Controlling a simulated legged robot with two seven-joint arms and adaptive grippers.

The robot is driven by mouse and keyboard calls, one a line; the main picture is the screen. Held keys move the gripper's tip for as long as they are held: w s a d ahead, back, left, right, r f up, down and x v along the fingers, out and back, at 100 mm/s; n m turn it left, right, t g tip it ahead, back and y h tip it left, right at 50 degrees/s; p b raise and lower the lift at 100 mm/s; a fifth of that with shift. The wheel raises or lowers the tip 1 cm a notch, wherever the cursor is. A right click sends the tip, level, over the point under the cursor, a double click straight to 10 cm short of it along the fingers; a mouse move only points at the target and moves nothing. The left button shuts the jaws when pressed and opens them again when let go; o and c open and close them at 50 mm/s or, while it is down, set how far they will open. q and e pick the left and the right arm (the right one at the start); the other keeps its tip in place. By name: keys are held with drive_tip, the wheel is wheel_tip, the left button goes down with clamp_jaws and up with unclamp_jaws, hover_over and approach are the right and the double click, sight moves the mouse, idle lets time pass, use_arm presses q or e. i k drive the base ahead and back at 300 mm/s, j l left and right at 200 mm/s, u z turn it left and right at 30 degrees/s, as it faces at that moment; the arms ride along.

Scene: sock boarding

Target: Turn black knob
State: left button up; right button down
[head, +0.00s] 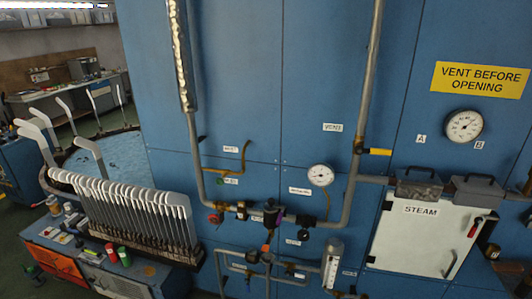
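Small dark fittings sit on the grey pipework in the lower middle of the blue panel. A dark round knob-like part (304,235) shows just below the horizontal pipe. A larger dark valve body (270,205) sits to its left, with purple and orange parts beside it. Which of these is the black knob I cannot tell at this size. A red knob (215,218) is farther left on the same pipe run. Neither of my grippers is in view.
A white steam door (420,238) with a red-and-black handle is at right. A dial gauge (320,175) sits above the valves, and a larger gauge (464,126) is at upper right. A rack of white sock boards (140,205) stands at left, before a round water tub (103,155).

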sight(304, 235)
drive_tip(key=i+j, duration=0.6)
drive_tip(key=i, duration=0.2)
